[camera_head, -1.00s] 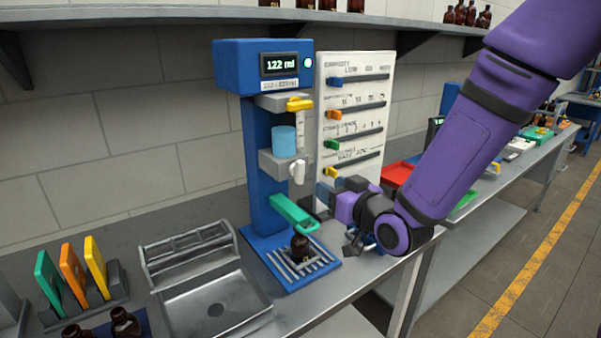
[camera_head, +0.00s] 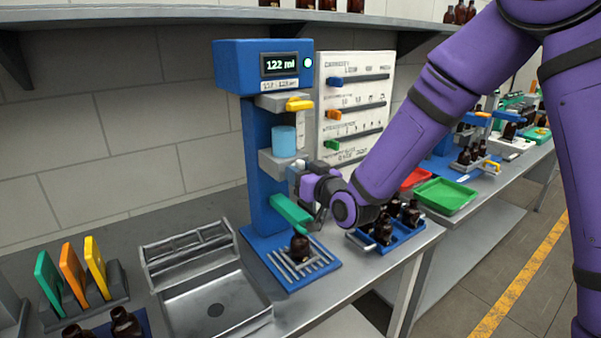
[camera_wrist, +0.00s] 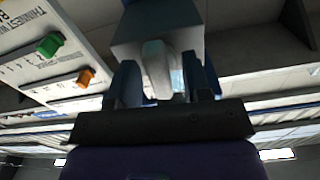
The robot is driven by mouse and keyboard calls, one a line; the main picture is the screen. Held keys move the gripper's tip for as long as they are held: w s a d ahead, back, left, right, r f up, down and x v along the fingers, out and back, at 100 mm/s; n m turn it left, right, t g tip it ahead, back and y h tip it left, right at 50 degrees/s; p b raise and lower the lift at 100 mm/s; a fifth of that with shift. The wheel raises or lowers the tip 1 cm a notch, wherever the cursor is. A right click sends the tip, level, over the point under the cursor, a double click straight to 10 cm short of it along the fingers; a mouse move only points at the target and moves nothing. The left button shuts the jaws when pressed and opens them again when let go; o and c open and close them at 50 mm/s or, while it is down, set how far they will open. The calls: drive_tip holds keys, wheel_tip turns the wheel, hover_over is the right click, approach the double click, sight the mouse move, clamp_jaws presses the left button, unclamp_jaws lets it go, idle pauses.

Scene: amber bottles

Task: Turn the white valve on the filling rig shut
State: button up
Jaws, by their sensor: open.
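The blue filling rig (camera_head: 258,165) stands on the bench, and its display reads 122 ml. Its white valve (camera_wrist: 156,66) shows in the wrist view below a grey block, between my two fingers. My gripper (camera_wrist: 162,82) is open, with one finger on each side of the valve; I cannot tell whether either touches it. In the head view my gripper (camera_head: 298,183) is at the rig's lower grey block and mostly hides the valve. The yellow lever (camera_head: 299,104) is above, and a green arm (camera_head: 291,211) is below. An amber bottle (camera_head: 300,247) stands on the rig's slatted base.
A white slider panel (camera_head: 350,95) stands close behind my arm. A blue tray of bottles (camera_head: 388,240) and a green tray (camera_head: 445,196) are to the right. A grey metal tray (camera_head: 215,305) and coloured plates (camera_head: 72,273) are to the left.

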drive_tip(key=shift+w+a, duration=0.1)
drive_tip(key=shift+w, duration=0.05)
drive_tip(key=c, duration=0.6)
